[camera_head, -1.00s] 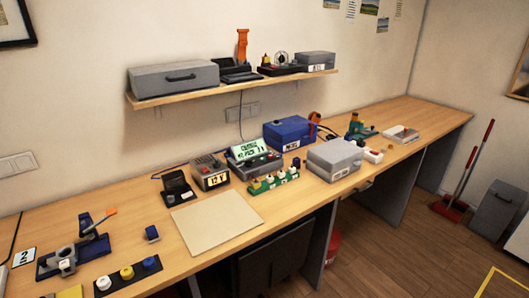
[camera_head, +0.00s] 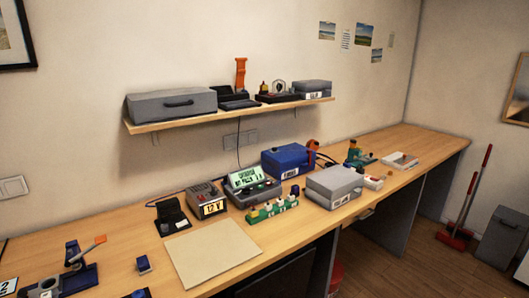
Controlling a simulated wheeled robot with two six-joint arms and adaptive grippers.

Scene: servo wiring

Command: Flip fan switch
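Neither of my grippers is in view. No fan and no switch marked for a fan can be made out. A wall plate (camera_head: 240,138) is on the wall below the shelf, and another wall plate (camera_head: 14,187) is at the far left; their details are too small to tell. On the bench stand a grey 12 V box (camera_head: 207,200), a device with a lit green display (camera_head: 250,185) and a green strip with several white parts (camera_head: 272,209). Any switch on these is too small to tell.
The long wooden bench (camera_head: 110,235) runs along the wall. A pale board (camera_head: 212,253) lies at its front. A blue box (camera_head: 287,160) and a grey box (camera_head: 334,187) stand to the right. A shelf (camera_head: 235,113) hangs above. A red broom (camera_head: 455,235) stands right of the bench.

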